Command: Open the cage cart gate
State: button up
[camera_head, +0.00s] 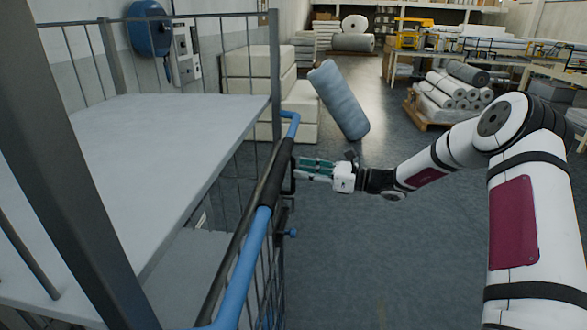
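The cage cart fills the left of the view, with a pale shelf (150,140) and grey posts. Its gate (262,270) is a barred panel along the cart's right side, topped by a blue rail with a black sleeve (274,172). A small dark loop-shaped handle (291,184) sticks out beside the sleeve. My gripper (299,168) reaches in from the right, its teal-padded fingers pointing left at this handle. The fingertips are at or very near the handle; whether they touch or close on it is too small to tell. A small blue knob (291,233) shows lower on the gate.
White blocks (300,110) are stacked behind the cart. A pallet (430,119) of rolls lies at the back right, near work tables. The grey floor (390,260) right of the cart is clear.

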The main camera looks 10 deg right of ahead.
aim_at(293, 191)
jog(key=shift+x, duration=1.95)
jog(key=shift+c, duration=0.5)
grip_shut()
